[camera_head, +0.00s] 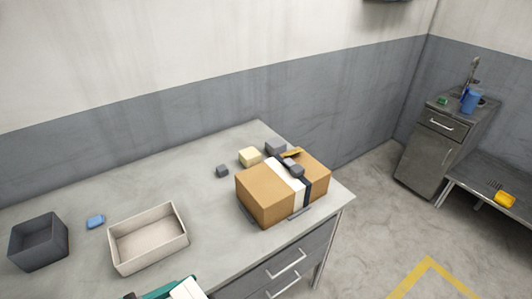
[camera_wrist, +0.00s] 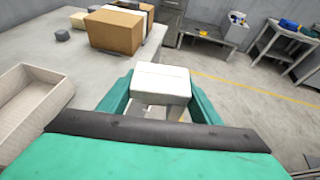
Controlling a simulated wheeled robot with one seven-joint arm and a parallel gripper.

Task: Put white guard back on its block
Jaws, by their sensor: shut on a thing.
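My gripper (camera_wrist: 159,92) is shut on the white guard (camera_wrist: 160,79), with one teal finger on each side of it. The guard has a pale flat top with a faint line across it, and gaps show under it. It is held near the table's front edge, and its height is hard to tell. In the head view only a corner of the guard (camera_head: 188,289) and a bit of teal gripper show at the bottom edge. Which block belongs to the guard is unclear. A cream block (camera_head: 250,156) and a small dark grey block (camera_head: 222,171) stand on the table (camera_head: 185,170).
A brown box (camera_head: 262,196) with white and dark bands stands at the table's right end. A grey block (camera_head: 275,147) is behind it. A beige tray (camera_head: 148,238), a blue item (camera_head: 96,221) and a dark grey bin (camera_head: 39,241) are at left. The table's middle is clear.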

